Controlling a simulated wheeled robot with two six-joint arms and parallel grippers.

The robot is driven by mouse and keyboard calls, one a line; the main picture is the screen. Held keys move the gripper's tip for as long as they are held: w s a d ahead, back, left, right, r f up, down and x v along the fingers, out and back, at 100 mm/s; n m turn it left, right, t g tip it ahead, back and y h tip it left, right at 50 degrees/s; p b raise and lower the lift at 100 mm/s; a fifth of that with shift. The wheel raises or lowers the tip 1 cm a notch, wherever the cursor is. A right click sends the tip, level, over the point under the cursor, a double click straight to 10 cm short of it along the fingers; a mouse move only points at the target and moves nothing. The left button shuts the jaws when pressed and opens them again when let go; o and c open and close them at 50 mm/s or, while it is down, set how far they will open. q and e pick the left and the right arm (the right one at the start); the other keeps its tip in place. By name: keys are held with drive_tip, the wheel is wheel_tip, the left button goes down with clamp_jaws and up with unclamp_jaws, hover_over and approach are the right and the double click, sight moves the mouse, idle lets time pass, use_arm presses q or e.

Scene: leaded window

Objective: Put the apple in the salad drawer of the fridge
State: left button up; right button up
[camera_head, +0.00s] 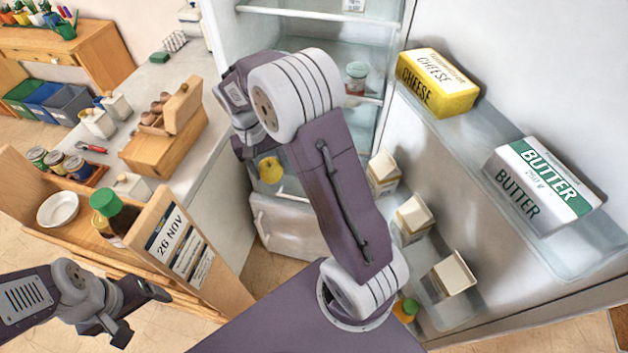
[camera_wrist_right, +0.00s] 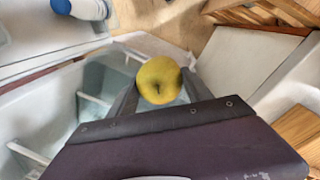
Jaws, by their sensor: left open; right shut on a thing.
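The yellow apple (camera_head: 270,170) is in front of the fridge (camera_head: 308,60), above a white drawer front (camera_head: 288,226) low in it. In the right wrist view the apple (camera_wrist_right: 158,76) sits between the two fingers of my right gripper (camera_wrist_right: 157,92), which is shut on it. In the head view my right arm hides most of that gripper and part of the drawer. A pale, bluish hollow shows left of the apple in the wrist view; I cannot tell how far the drawer is open. My left gripper (camera_head: 138,312) is open and empty at lower left.
The open fridge door at right carries cheese (camera_head: 437,82), butter (camera_head: 541,184) and several cartons (camera_head: 414,217). A jar (camera_head: 356,78) stands on a fridge shelf. At left are a counter (camera_head: 181,73), a wooden egg box (camera_head: 165,143) and a wooden rack with a bottle (camera_head: 116,218).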

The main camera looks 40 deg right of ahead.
drive_tip(key=w+d+f+m+g+b, duration=0.1)
drive_tip(key=d+f+m+b, duration=0.2)
drive_tip(key=d+f+b, duration=0.55)
drive_tip(key=w+d+f+m+b, duration=0.1)
drive_tip(key=d+f+m+b, duration=0.4)
drive_tip(key=d, duration=0.7)
drive_tip(key=shift+n+y, duration=0.3)
drive_tip(key=shift+n, duration=0.5)
drive_tip(key=f+b, duration=0.1)
drive_tip(key=f, duration=0.8)
drive_tip(key=f+b, duration=0.1)
drive_tip(key=f, duration=0.9)
drive_tip(key=shift+w+d+f, duration=0.1)
drive_tip(key=shift+w, duration=0.2)
drive_tip(key=shift+f, duration=0.2)
drive_tip(key=o, duration=1.6)
